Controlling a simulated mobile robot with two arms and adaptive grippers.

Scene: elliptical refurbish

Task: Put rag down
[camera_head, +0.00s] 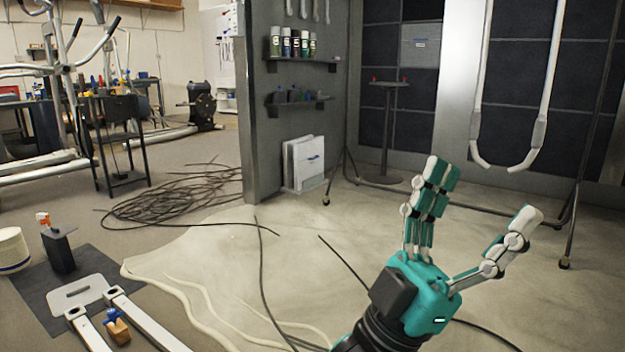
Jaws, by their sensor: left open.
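My left gripper (480,205) is raised at the lower right of the head view, a teal and white hand with its fingers spread apart. It is open and nothing shows between its fingers. I cannot make out a rag anywhere in this view. My right gripper is not in view.
A pale sheet (200,265) covers the floor, with black cables (185,195) coiled beyond it. A dark mat (30,290) at the lower left bears a black box (58,250) and metal parts. A metal rack (568,215) with hanging white bars stands at the right.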

